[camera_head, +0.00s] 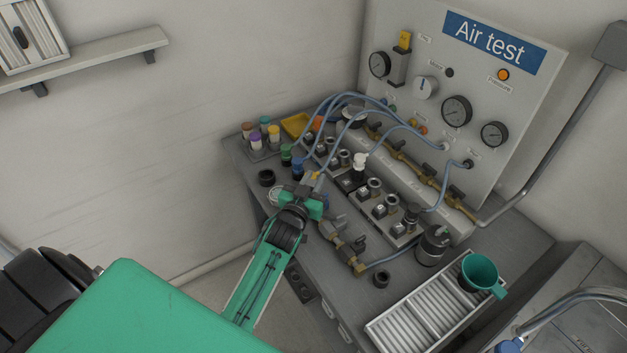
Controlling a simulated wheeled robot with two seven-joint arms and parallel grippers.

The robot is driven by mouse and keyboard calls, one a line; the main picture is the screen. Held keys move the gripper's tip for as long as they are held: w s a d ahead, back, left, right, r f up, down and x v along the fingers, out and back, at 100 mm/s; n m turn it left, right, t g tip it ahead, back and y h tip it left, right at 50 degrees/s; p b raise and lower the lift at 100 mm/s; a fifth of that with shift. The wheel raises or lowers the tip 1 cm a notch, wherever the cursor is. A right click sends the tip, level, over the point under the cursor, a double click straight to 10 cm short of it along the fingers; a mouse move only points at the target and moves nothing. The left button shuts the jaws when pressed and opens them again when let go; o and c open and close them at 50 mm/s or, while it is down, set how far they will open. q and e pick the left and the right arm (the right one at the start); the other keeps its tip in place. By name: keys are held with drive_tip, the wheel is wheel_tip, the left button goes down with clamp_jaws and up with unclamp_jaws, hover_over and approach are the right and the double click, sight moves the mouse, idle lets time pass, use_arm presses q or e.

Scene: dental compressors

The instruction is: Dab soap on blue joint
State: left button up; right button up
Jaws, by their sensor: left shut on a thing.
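The blue joint (298,166) is a small blue fitting on the bench, at the end of a blue hose and beside a green fitting (286,155). My left gripper (312,194) is at the bench's front left, just in front of the blue joint. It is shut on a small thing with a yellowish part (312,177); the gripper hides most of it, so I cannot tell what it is. I cannot tell whether it touches the blue joint. No soap can be made out. My right gripper is out of view.
Capped bottles in a rack (262,151) and a black cup (266,178) stand left. Blue hoses arch to the Air test panel (470,85). Brass fittings (345,247) lie right of my gripper.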

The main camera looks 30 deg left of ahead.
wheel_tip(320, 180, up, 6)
drive_tip(key=p, duration=0.6)
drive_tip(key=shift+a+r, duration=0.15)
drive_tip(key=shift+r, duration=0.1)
